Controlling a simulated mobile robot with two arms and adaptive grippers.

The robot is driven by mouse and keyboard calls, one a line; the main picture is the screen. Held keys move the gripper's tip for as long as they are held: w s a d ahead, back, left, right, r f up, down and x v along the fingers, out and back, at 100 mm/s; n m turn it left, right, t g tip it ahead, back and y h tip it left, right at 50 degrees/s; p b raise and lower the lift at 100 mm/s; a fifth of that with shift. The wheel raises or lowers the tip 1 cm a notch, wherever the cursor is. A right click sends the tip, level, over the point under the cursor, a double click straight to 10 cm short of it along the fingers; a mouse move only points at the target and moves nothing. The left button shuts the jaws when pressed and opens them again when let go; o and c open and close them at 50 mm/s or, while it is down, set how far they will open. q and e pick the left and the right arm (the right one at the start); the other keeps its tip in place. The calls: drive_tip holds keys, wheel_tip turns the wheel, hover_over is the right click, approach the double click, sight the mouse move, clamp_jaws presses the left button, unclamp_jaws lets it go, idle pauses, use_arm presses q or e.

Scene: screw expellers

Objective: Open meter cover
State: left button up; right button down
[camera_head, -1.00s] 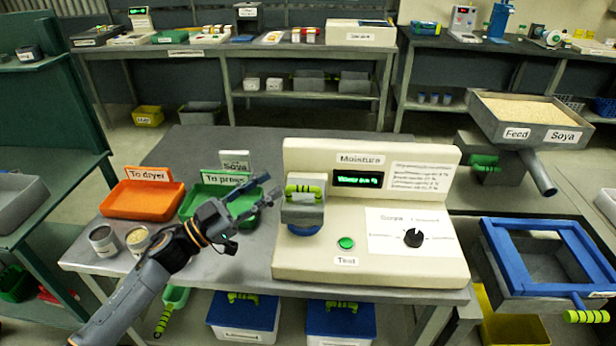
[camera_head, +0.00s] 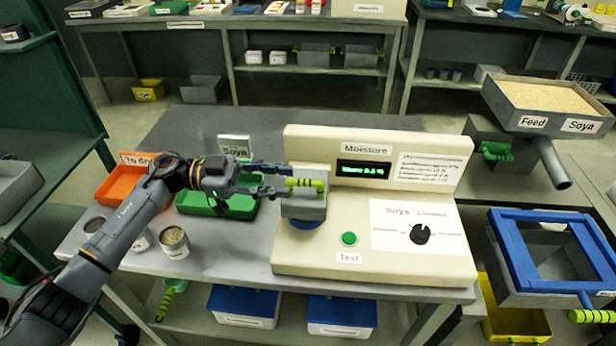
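The cream moisture meter (camera_head: 375,243) stands on the grey table, with a lit display, a green Test button and a black dial. Its grey cover (camera_head: 304,208) sits down on the meter's left part, over a blue round base. A green and black striped handle (camera_head: 306,185) is on top of the cover. My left gripper (camera_head: 288,180) comes in from the left, with its fingers parted at the left end of the handle. Whether the fingers touch the handle cannot be told. My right gripper is out of view.
An orange tray (camera_head: 119,186) and a green tray (camera_head: 240,207) lie behind and under my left arm. A can of grain (camera_head: 174,243) stands near the table's front left. A soya feed hopper (camera_head: 545,105) and a blue-framed box (camera_head: 512,255) are at right.

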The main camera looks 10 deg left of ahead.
sight(307, 181)
use_arm(q)
drive_tip(key=d, duration=0.6)
drive_tip(key=shift+p, duration=0.4)
drive_tip(key=shift+c, duration=0.5)
clamp_jaws()
